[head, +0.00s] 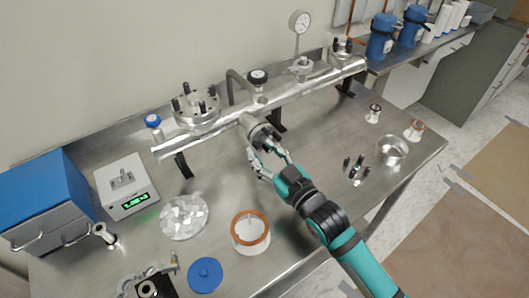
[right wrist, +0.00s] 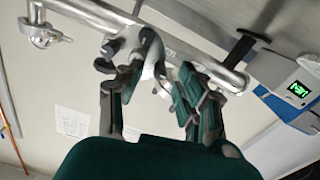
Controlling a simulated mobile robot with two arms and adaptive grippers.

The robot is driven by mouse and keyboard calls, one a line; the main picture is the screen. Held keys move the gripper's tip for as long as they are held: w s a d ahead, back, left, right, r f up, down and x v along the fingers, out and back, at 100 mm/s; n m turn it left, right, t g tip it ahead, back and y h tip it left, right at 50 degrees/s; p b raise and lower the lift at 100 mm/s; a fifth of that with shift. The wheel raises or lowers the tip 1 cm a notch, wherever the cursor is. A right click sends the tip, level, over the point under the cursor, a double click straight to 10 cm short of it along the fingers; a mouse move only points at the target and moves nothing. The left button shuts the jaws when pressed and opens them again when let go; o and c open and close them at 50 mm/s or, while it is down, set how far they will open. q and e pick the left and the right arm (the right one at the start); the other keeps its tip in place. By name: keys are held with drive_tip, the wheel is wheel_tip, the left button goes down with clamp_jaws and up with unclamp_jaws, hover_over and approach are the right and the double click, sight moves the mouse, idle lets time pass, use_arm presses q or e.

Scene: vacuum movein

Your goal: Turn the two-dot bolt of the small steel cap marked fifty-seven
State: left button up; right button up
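A small steel cap (head: 262,133) with dark bolts closes a short port on the front of the steel pipe (head: 215,128). It also shows in the right wrist view (right wrist: 150,55), with dark bolt ends around its rim. I cannot read its number or make out any dots on the bolts. My right gripper (head: 270,160) is in front of the cap, its two fingers spread apart. In the right wrist view the fingers (right wrist: 150,88) stand on either side of the cap region; I cannot tell whether either finger touches a bolt. My left gripper is not in view.
Left on the bench are a blue box (head: 45,195), a scale (head: 125,187) and a foil-covered disc (head: 184,216). In front are an orange-rimmed cylinder (head: 250,232) and a blue lid (head: 205,275). Right are a bolted part (head: 355,170) and a steel ring (head: 391,151).

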drive_tip(key=shift+s+d, duration=0.1)
drive_tip(key=v, duration=1.1)
drive_tip(key=shift+s+d, duration=0.25)
drive_tip(key=shift+s, duration=0.05)
